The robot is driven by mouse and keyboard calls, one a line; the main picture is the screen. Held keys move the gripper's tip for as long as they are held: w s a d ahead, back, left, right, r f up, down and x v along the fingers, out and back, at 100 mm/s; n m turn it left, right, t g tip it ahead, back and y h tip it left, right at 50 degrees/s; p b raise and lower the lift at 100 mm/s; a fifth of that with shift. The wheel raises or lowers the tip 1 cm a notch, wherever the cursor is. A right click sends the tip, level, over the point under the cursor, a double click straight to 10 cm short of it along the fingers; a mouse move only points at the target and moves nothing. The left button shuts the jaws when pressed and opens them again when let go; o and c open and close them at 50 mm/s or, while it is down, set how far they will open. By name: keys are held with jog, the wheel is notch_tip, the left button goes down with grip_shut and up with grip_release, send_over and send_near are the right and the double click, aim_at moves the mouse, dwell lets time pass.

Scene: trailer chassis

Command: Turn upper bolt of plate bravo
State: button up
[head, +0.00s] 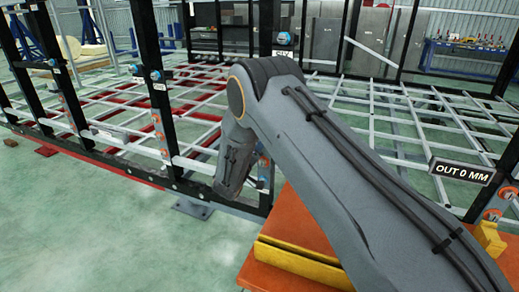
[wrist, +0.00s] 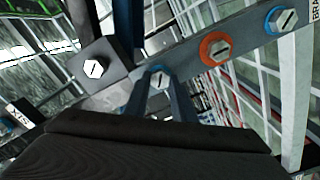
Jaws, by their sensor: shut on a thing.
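In the wrist view a grey plate (wrist: 250,45) runs slantwise, with a label starting "BRA" at its upper right end. An orange-ringed bolt (wrist: 216,49) and a blue-ringed bolt (wrist: 281,20) sit farther along. I cannot tell from this tilted view which one is upper. In the head view my arm hides the gripper and the plate.
A separate bolt (wrist: 95,68) on a dark square block stands close left of my fingers. An "OUT 0 MM" sign (head: 461,171) is at the right. Frame bars surround the arm; green floor (head: 60,220) is clear at front left.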

jog(key=shift+w+r+n+b, duration=0.1)
jog(key=shift+n+b, duration=2)
jog(key=shift+n, duration=6.6)
jog(key=shift+r+n+b, duration=0.1)
jog(key=shift+n+b, duration=1.95)
jog(key=shift+n, duration=6.65)
jog(key=o, duration=1.1)
jog(key=shift+d+f, duration=0.1)
jog(key=shift+c, duration=0.2)
